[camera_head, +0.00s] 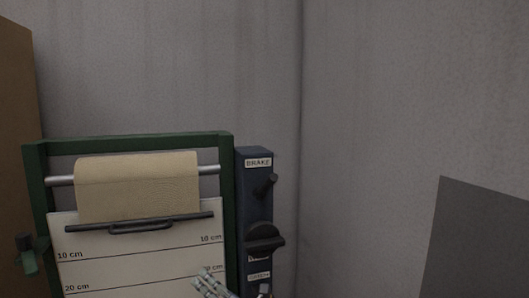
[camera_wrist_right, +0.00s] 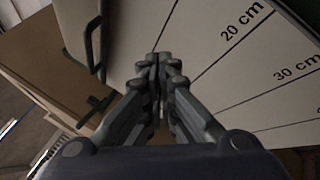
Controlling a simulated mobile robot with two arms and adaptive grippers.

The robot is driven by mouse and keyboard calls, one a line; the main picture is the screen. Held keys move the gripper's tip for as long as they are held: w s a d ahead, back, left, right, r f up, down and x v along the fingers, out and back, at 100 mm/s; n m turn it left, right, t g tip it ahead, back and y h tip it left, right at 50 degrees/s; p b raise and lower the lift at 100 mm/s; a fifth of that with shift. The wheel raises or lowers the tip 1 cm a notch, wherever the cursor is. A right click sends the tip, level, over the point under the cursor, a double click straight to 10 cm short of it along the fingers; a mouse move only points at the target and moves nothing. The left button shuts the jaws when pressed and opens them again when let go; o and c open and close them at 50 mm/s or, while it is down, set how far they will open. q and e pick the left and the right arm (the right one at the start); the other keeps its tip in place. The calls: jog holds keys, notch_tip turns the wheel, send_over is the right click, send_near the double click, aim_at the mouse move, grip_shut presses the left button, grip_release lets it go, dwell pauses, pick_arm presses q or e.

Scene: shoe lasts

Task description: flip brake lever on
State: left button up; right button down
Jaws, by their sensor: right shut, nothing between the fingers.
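The brake lever (camera_head: 265,186) is a small dark handle on the dark blue control box (camera_head: 251,210), under a white label reading BRAKE (camera_head: 258,162). It sticks out toward the upper right. My right gripper (camera_head: 204,277) is at the bottom of the head view, in front of the white measuring board, below and left of the lever. In the right wrist view the gripper (camera_wrist_right: 161,62) is shut and empty, with its fingertips together over the board. The lever does not show in the wrist view. My left gripper is not in view.
A dark knob (camera_head: 264,238) sits below the lever on the same box. A green frame (camera_head: 228,190) holds a roll of tan paper (camera_head: 137,186) above the measuring board (camera_head: 130,255) with a dark bar and handle (camera_head: 140,227).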

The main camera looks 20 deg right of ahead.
jog(key=s+a+r+n+g+y+p, duration=0.1)
jog(key=s+a+r+n+g, duration=0.2)
jog(key=r+n, duration=0.5)
jog(key=a+r+n+g+y, duration=0.25)
jog(key=r+n+g, duration=0.3)
jog(key=n, duration=0.55)
jog(key=s+a+r+n+g+y+p, duration=0.1)
jog(key=s+a+r+n+g, duration=0.2)
jog(key=r+n, duration=0.5)
jog(key=d+r+n+t+h+p, duration=0.1)
jog(key=d+r+n+h, duration=0.4)
jog(key=d+r, duration=0.5)
jog(key=d+r+n+t+h+p, duration=0.1)
jog(key=d+r+n+h, duration=0.5)
jog(key=d, duration=1.1)
notch_tip(320, 180, up, 4)
jog(key=t+h, duration=0.1)
jog(key=h, duration=0.3)
jog(key=shift+s+n, duration=0.2)
jog(key=shift+n, duration=0.1)
jog(key=shift+h, duration=0.25)
jog(key=shift+w+f, duration=0.1)
